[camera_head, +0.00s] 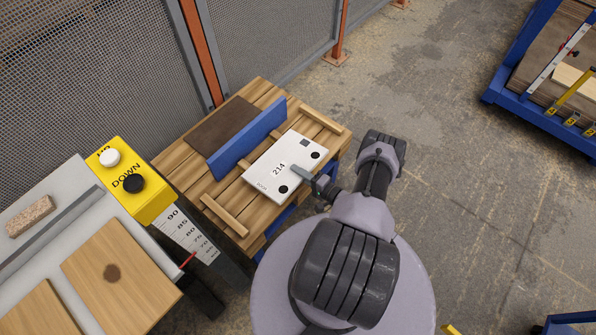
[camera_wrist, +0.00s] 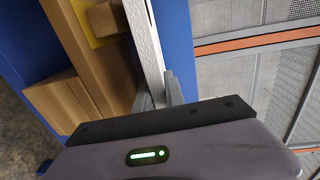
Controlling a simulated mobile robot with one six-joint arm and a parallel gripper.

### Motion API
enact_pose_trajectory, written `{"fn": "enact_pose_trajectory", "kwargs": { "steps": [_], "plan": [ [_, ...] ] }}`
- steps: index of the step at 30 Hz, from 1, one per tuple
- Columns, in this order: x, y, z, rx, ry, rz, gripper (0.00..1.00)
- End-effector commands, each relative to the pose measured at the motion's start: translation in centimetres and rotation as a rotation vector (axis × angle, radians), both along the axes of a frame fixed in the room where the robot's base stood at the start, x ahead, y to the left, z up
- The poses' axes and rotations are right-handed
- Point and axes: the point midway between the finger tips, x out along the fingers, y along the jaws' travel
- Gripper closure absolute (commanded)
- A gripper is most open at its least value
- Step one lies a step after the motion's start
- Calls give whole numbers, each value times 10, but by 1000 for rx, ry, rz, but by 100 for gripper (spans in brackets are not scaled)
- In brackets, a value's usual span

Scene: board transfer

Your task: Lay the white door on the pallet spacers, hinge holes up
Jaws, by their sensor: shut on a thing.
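The white door (camera_head: 265,178) shows its face with the number 214, two round black hinge holes and a small dark square; this face points up. My gripper (camera_head: 299,171) is shut on the door's right long edge, one finger over the face. In the wrist view the door (camera_wrist: 142,35) appears edge-on between the fingers (camera_wrist: 159,97). The door is over the wooden pallet (camera_head: 196,190), between two wooden spacers, one at the far right (camera_head: 319,122) and one at the near left (camera_head: 224,215). I cannot tell whether it touches anything beneath.
A blue upright panel (camera_head: 247,138) stands along the door's left side, with a brown board (camera_head: 222,125) behind it. A yellow UP/DOWN control box (camera_head: 131,180) and a workbench (camera_head: 70,222) are at left. A mesh fence (camera_head: 265,35) runs behind.

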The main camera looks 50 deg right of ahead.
Motion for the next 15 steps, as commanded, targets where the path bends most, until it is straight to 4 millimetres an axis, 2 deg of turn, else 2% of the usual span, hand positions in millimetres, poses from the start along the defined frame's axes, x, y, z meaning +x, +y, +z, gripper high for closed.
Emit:
{"fn": "enact_pose_trajectory", "kwargs": {
  "steps": [15],
  "plan": [
    [-1,-1,-10,3,-63,-2,100]
  ]
}}
